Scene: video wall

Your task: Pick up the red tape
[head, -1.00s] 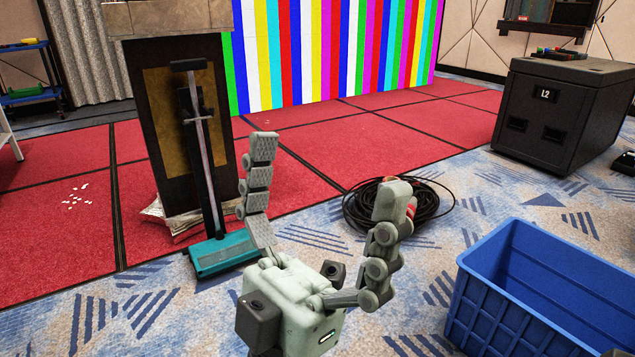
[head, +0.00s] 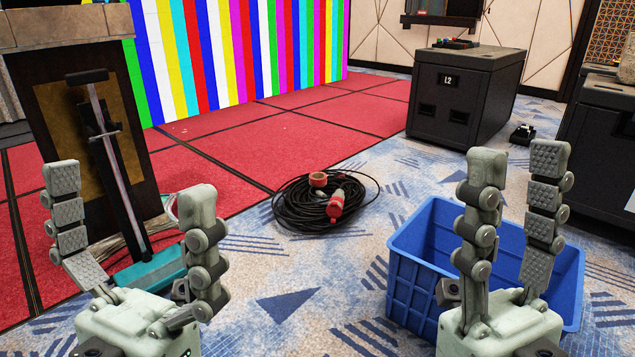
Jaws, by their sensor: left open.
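A small reddish roll of tape (head: 318,180) lies on top of a coil of black cable (head: 290,208) on the floor, in the middle of the head view. A red and white plug (head: 335,206) lies on the coil just in front of the tape. My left gripper (head: 130,192) is open and empty, with its fingers pointing up, to the left of the coil and apart from it. My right gripper (head: 513,170) is also open and empty, fingers up, in front of the blue crate on the right.
The blue crate (head: 410,255) stands on the right, partly hidden by my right gripper. A black case marked L2 (head: 450,105) stands behind it. A lectern (head: 45,120) and a teal-based stand (head: 152,275) are on the left. Patterned carpet in front of the coil is clear.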

